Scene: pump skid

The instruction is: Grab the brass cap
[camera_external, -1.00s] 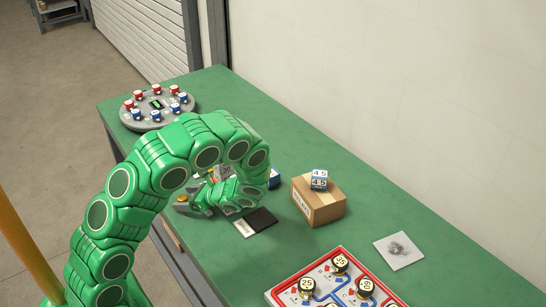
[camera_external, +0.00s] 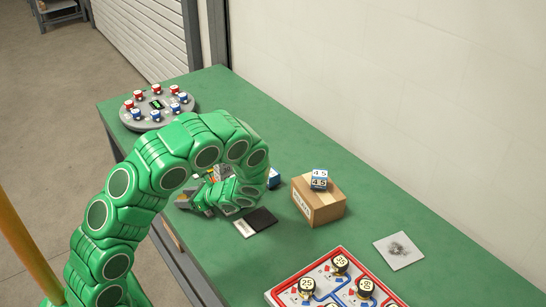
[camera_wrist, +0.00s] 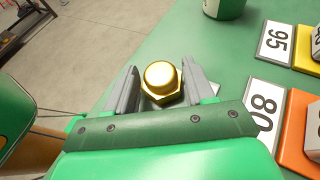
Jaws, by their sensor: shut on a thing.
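The brass cap (camera_wrist: 162,80) is a shiny gold piece with a round top and a hexagonal base. In the wrist view it sits between the two grey fingers of my gripper (camera_wrist: 160,88), which are shut on it. A small part of a pale plate shows beside the cap's base. In the external view my gripper (camera_external: 190,201) is low over the near left part of the green bench, and my arm hides the cap there.
In the wrist view, number cards 95 (camera_wrist: 275,42) and 80 (camera_wrist: 266,112) lie to the right beside yellow and orange blocks. In the external view, a cardboard box (camera_external: 320,205) carries a blue-white cube (camera_external: 319,180). A round grey stand (camera_external: 150,118) is at the back; a red-edged board (camera_external: 325,285) is in front.

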